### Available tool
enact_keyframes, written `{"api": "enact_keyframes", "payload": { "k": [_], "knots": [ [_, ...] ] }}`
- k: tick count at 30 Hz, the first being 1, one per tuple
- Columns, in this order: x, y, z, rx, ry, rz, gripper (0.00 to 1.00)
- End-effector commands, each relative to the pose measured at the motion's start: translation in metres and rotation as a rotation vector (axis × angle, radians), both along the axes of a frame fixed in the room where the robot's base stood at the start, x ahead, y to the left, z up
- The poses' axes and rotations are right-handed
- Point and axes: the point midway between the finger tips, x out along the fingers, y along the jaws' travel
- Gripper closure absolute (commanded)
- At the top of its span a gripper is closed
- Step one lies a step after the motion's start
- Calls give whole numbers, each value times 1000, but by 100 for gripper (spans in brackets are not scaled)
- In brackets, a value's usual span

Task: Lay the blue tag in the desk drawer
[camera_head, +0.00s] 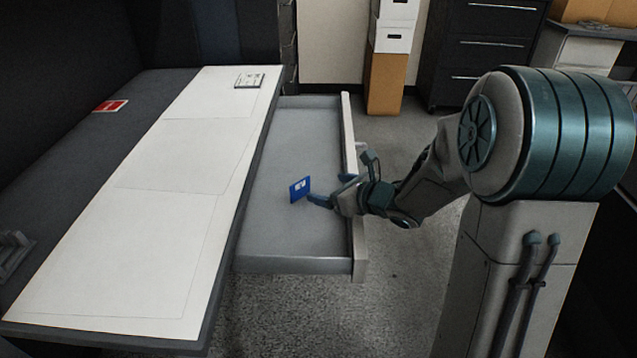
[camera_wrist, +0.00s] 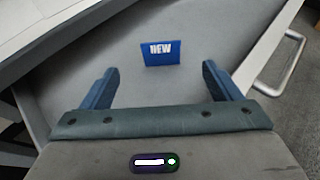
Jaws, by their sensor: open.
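The blue tag (camera_head: 300,189) with white lettering is inside the open desk drawer (camera_head: 290,240), near the middle of its grey floor. In the wrist view the tag (camera_wrist: 160,52) reads "NEW" and lies just beyond the fingertips, between their lines. My gripper (camera_head: 332,190) is over the drawer, reaching in across its front panel. In the wrist view my gripper (camera_wrist: 157,80) has its two blue fingers spread wide with nothing between them. The tag appears clear of both fingers. Whether it lies fully flat is hard to tell.
The white-topped desk (camera_head: 130,180) stands left of the drawer, with a red tag (camera_head: 110,106) and a small white card (camera_head: 249,80) on it. The drawer handle (camera_wrist: 280,65) is at the right in the wrist view. Boxes (camera_head: 386,80) and a dark cabinet (camera_head: 485,50) stand behind.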

Motion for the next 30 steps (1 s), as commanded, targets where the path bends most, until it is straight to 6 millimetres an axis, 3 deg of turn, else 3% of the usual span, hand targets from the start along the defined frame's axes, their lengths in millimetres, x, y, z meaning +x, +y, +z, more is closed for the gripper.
{"api": "enact_keyframes", "payload": {
  "k": [10,14,19,23,30],
  "knots": [
    [-14,-14,8,4,9,-13,16],
    [-10,-26,11,50,90,-132,16],
    [-9,-62,16,232,313,-501,16],
    [-20,-92,20,441,481,-833,16],
    [-68,-134,21,930,730,-1439,16]
  ]
}}
